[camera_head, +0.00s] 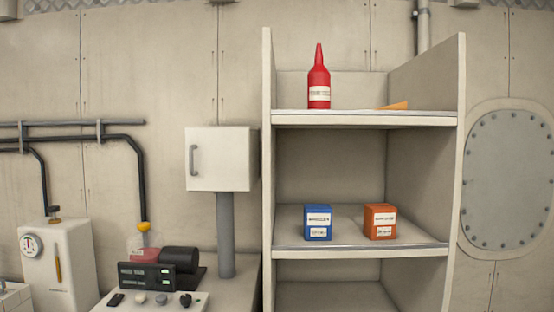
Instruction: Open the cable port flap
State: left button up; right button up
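No part is labelled as the cable port flap, and I cannot tell for sure which one it is. A white box (222,158) on a grey post has a front panel with a dark vertical handle (194,160) at its left side. This panel looks closed. An oval grey bolted plate (507,180) is on the wall at the right, flat against it. Neither of my grippers is in view.
An open shelf unit (364,119) stands right of the box, holding a red bottle (319,80), a blue box (318,222) and an orange box (380,221). Black devices (146,277) and a white gauge unit (59,268) stand lower left. Dark pipes (75,136) run along the wall.

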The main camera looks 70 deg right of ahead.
aim_at(217, 158)
jog(key=z, duration=1.9)
